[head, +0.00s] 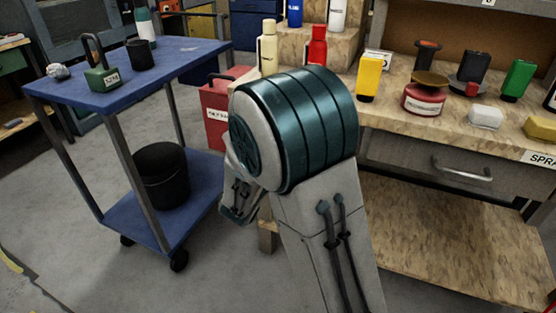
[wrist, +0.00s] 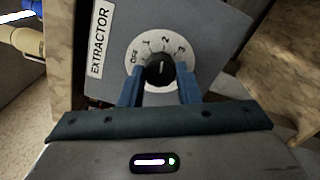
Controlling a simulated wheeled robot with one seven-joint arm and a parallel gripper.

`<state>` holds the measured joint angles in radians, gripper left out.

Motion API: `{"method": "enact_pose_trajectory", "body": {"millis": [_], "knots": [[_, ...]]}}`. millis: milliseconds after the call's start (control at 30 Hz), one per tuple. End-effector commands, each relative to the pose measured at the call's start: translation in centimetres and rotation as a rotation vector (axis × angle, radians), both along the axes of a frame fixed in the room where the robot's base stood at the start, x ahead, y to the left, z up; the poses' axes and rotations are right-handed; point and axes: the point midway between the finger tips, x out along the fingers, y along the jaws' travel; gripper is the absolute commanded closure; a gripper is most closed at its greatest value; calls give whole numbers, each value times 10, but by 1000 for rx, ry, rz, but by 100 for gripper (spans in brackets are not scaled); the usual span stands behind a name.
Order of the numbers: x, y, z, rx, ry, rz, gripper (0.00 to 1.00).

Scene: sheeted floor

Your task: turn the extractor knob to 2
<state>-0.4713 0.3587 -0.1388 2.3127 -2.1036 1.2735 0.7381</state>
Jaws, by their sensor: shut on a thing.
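In the wrist view a grey panel (wrist: 210,30) carries a white label reading EXTRACTOR (wrist: 101,38). A round white dial (wrist: 133,66) on it is marked OFF, 1, 2 and 3. The black extractor knob (wrist: 160,71) sits in the dial's middle. Its short white mark stands nearly upright, roughly toward the 2; I cannot tell if it is exactly on it. My gripper (wrist: 160,88) has one blue finger on each side of the knob and is shut on it. The fingers cover the lower dial.
In the head view a blue trolley (head: 190,55) stands at the left with a padlock (head: 101,75) and a black bin (head: 161,176). A wooden bench (head: 385,120) with bottles stands at the right. A red can (head: 215,110) is behind my arm. Grey floor (head: 60,215) shows at the left.

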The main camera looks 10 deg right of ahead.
Motion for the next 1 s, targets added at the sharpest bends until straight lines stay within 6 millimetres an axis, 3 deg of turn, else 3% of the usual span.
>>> {"method": "enact_pose_trajectory", "body": {"millis": [667, 700, 767, 1000], "knots": [[0, 1, 0, 49, -34, 3, 93], [0, 1, 0, 49, -34, 3, 62], [1, 1, 0, 48, -34, 2, 48], [0, 0, 0, 47, -33, 0, 48]]}}
